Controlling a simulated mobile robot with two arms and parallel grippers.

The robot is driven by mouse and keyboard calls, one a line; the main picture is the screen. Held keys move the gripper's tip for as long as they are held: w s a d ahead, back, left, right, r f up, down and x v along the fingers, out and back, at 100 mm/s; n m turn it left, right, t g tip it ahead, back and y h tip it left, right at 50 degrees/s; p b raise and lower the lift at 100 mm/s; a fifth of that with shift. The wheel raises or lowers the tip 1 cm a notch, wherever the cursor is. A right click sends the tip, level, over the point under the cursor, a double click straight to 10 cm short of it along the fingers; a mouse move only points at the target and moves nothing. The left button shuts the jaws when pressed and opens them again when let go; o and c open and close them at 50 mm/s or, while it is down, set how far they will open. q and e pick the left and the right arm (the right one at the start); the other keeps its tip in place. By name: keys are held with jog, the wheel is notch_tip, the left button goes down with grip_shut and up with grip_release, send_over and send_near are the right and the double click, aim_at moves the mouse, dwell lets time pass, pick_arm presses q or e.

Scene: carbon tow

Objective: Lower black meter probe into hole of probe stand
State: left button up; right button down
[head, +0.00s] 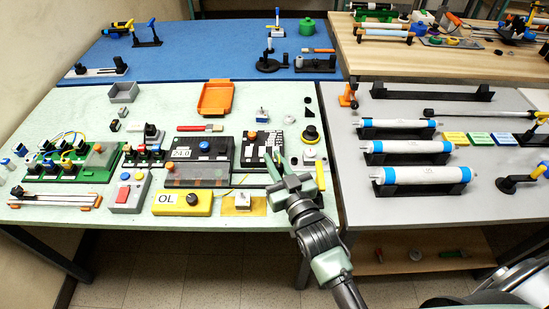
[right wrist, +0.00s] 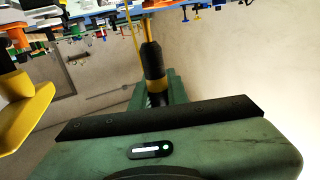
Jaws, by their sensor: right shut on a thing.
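My right gripper (head: 275,168) reaches over the front right part of the pale green table. In the right wrist view its green fingers are shut on the black meter probe (right wrist: 151,62), which has a yellow band. A thin yellow line runs along the probe's far end. In the head view the probe is too small to tell apart from the gripper. The yellow meter box (head: 183,203) reading "OL" lies left of the gripper. I cannot tell for sure which item is the probe stand, nor whether the probe touches it. My left gripper is not in view.
A black panel (head: 258,138) lies just behind the gripper. A silver block on an orange-yellow plate (head: 231,205) lies to its left front. A black knob (head: 310,134) stands to the right. The grey table (head: 350,205) with white cylinders adjoins on the right.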

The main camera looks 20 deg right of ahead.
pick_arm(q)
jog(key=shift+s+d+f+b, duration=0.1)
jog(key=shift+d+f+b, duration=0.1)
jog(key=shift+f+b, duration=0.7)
pick_arm(e)
notch_tip(320, 180, down, 3)
jog(key=shift+r, duration=0.1)
pick_arm(q)
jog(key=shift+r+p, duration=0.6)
jog(key=shift+p, duration=0.3)
dwell(0.6)
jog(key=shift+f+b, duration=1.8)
pick_arm(e)
jog(key=shift+f, duration=2.55)
jog(key=c, duration=1.3)
grip_release()
jog(key=shift+s, duration=0.1)
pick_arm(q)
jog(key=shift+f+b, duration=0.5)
pick_arm(e)
jog(key=s, duration=0.5)
jog(key=s+d, duration=0.1)
jog(key=s, duration=0.1)
jog(key=shift+s, duration=0.35)
